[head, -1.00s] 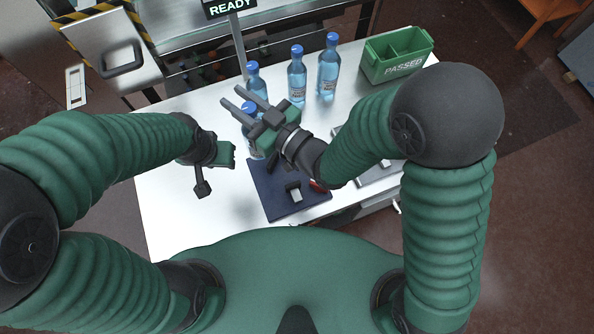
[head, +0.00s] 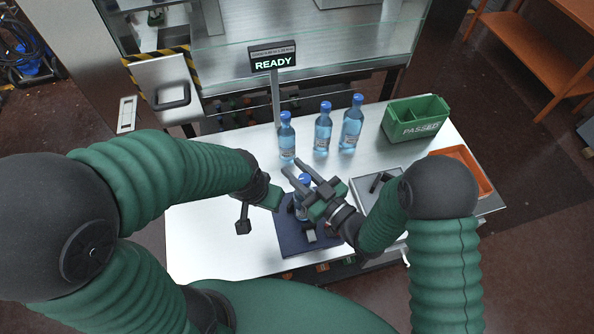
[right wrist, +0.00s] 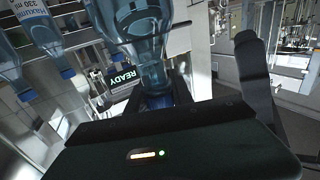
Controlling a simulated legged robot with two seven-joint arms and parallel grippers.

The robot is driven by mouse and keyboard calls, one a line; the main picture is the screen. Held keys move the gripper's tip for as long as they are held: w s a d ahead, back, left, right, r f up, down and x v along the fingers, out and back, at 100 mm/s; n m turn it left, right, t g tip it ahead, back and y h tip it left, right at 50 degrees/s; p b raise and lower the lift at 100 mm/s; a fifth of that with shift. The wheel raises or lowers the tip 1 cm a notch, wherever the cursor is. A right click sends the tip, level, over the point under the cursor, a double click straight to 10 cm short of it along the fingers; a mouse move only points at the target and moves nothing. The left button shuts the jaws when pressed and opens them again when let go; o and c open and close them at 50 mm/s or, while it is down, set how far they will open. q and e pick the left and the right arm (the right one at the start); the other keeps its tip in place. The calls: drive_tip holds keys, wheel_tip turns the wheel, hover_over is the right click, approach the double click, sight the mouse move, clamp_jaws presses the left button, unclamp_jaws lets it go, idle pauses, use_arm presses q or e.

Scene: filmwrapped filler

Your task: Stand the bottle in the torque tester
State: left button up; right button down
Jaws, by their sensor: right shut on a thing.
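My right gripper (head: 300,179) is shut on a clear blue bottle with a blue cap (head: 303,181), which looks roughly upright over the dark blue mat (head: 289,240). The fingers and arm hide part of this bottle. In the right wrist view the bottle (right wrist: 143,45) is close, its blue cap near the gripper body. A grey plate with a black fitting (head: 366,197) lies right of the mat, partly behind my right arm; I cannot tell if it is the torque tester. My left gripper (head: 258,208) is empty left of the mat; its opening is unclear.
Three similar bottles stand behind: left (head: 287,140), middle (head: 323,130) and right (head: 351,127). A green PASSED bin (head: 414,124) and an orange tray (head: 465,165) are at the right. A READY sign (head: 273,62) stands behind. The white table (head: 205,235) is clear at left.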

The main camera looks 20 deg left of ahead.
drive_tip(key=shift+w+d+f, duration=0.1)
drive_tip(key=shift+d+f, duration=0.05)
drive_tip(key=shift+d, duration=0.15)
drive_tip(key=shift+f, duration=0.15)
drive_tip(key=c, duration=1.4)
unclamp_jaws()
drive_tip(key=shift+c, duration=0.2)
drive_tip(key=shift+o, duration=1.4)
drive_tip(key=shift+a, duration=0.15)
use_arm(q)
drive_tip(key=shift+f, duration=0.1)
use_arm(e)
drive_tip(key=shift+o, duration=0.2)
drive_tip(key=shift+a, duration=0.15)
